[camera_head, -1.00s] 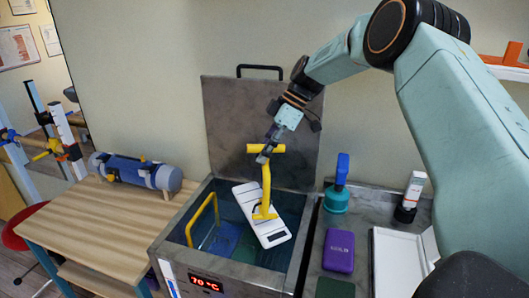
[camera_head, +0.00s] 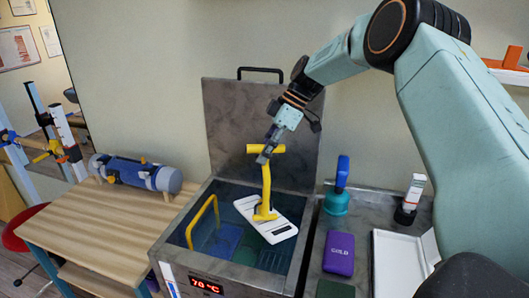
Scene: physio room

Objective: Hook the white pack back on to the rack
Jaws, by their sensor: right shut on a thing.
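The white pack (camera_head: 279,228) hangs tilted from a yellow T-handled hook (camera_head: 266,185), over the right part of the open hot-water tank. My right gripper (camera_head: 267,152) is shut on the yellow hook near its top bar. The rack is inside the tank; a yellow rail (camera_head: 203,219), seemingly part of it, stands at the left of the opening. Blue and green packs (camera_head: 226,238) show lower in the tank. The pack hides part of the tank's inside. My left gripper is not in view.
The tank's lid (camera_head: 262,125) stands open behind. The tank front (camera_head: 207,284) shows 70 °C. A blue roller (camera_head: 137,171) lies on the wooden table (camera_head: 95,225) at left.

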